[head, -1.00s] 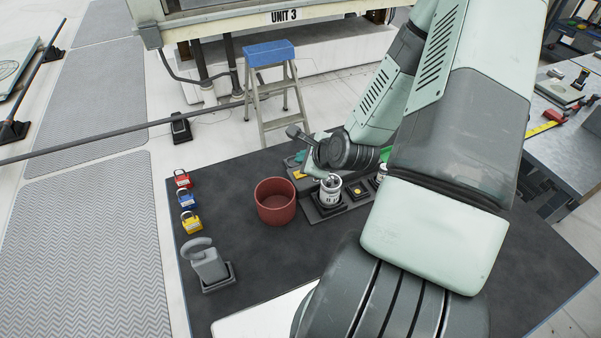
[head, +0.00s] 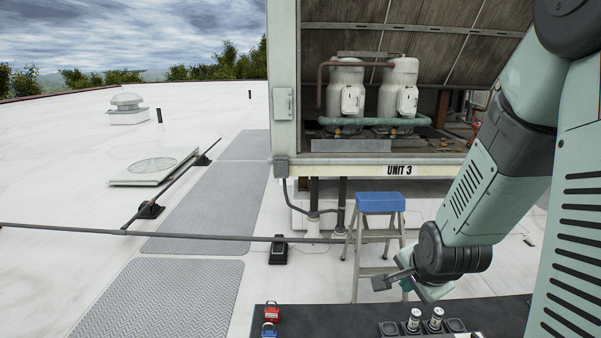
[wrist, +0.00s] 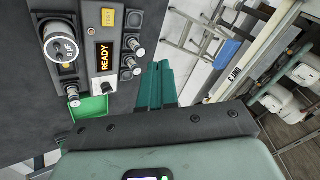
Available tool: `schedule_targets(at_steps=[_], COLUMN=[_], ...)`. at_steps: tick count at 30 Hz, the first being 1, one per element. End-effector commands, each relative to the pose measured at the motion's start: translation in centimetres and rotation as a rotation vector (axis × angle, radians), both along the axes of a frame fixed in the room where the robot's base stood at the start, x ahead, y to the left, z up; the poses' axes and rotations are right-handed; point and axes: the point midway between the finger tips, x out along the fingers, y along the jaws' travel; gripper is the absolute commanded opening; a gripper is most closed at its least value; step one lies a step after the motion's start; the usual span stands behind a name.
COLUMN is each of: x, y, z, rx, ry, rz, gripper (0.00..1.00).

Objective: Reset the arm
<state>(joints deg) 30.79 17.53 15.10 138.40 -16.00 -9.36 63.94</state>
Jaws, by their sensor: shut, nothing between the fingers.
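My gripper shows in the head view (head: 428,292) above the far edge of the dark table, in front of the stepladder. Its teal fingers are together and empty in the wrist view (wrist: 158,70). My arm is bent and comes down from the upper right of the head view. In the wrist view, a dark device with a lit READY display (wrist: 104,55) lies left of the fingers, apart from them.
The dark table (head: 340,318) holds a red padlock (head: 271,313), a blue padlock (head: 268,331) and two small canisters (head: 413,320). Behind stand a blue-topped stepladder (head: 380,203) and the UNIT 3 cooler (head: 400,170). A dark rail (head: 200,235) crosses the left. Open roof lies left.

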Motion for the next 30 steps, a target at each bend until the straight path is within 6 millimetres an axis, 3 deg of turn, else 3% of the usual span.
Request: schedule_targets(at_steps=[1, 8, 12, 16, 19, 24, 30], x=[-0.1, -3.4, -7.1, -11.2, -14.6, -19.9, -21.2], y=[0.8, 4.5, 7.2, 9.3, 10.2, 10.6, 10.7], z=[2.8, 12.6, 17.8, 21.5, 22.5, 20.7, 20.2], rx=[-0.087, -0.400, -0.539, -0.633, -0.654, -0.579, -0.555], ry=[-0.005, 0.016, 0.006, -0.022, -0.016, 0.088, 0.119], rz=[0.083, 0.435, 0.651, 0.853, 0.963, 1.011, 1.020], gripper=[0.00, 0.00, 0.00, 0.00, 0.00, 0.00, 0.00])
